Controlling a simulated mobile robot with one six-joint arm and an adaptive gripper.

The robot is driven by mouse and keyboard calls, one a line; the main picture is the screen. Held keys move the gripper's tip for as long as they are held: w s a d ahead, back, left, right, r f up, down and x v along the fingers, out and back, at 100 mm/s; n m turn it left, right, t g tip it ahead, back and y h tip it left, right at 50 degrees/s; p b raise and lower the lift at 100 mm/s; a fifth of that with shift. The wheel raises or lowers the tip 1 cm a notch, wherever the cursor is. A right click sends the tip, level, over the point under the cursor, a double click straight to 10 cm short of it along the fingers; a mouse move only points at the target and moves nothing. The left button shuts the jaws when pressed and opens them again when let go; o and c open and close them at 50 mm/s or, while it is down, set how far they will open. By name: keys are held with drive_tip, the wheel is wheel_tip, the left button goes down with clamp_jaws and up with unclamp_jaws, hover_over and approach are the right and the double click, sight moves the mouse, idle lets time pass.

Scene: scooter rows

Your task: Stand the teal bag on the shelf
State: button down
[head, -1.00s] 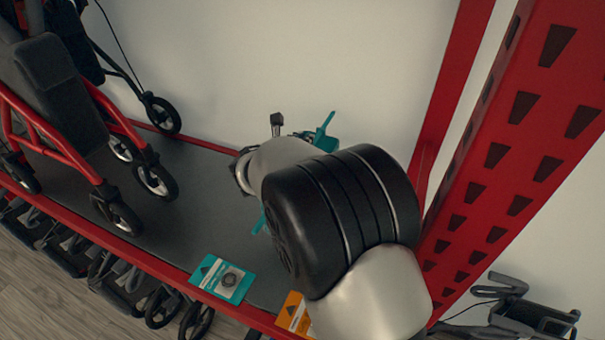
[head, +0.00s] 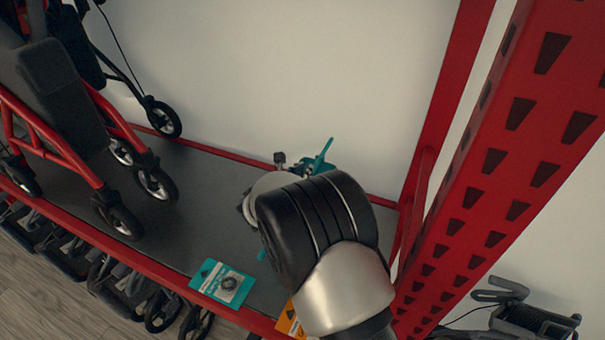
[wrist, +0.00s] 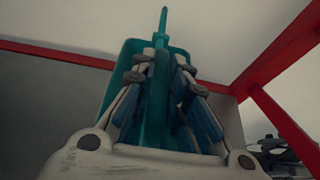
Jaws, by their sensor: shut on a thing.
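The teal bag (wrist: 125,68) is in my gripper (wrist: 160,68), which is shut on its thin upright teal part. In the head view only bits of the bag (head: 320,163) show past my arm, over the right end of the dark grey shelf (head: 190,215). My wrist hides most of the bag and my gripper's fingers in that view. The bag looks roughly upright in the wrist view. I cannot tell whether its base touches the shelf.
Red-framed rollators (head: 75,130) stand on the shelf's left part. A perforated red post (head: 490,170) rises close on the right. A teal label (head: 222,284) and an orange label (head: 290,320) sit on the front edge. The shelf between rollators and arm is clear.

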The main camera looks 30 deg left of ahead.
drive_tip(key=shift+f, duration=0.1)
drive_tip(key=c, duration=1.6)
unclamp_jaws()
drive_tip(key=shift+o, duration=0.2)
drive_tip(key=shift+s+r, duration=0.25)
drive_tip(key=shift+s, duration=0.05)
drive_tip(key=b+v, duration=0.1)
drive_tip(key=v, duration=1)
drive_tip(key=shift+s+d+r, duration=0.1)
drive_tip(key=shift+s, duration=0.05)
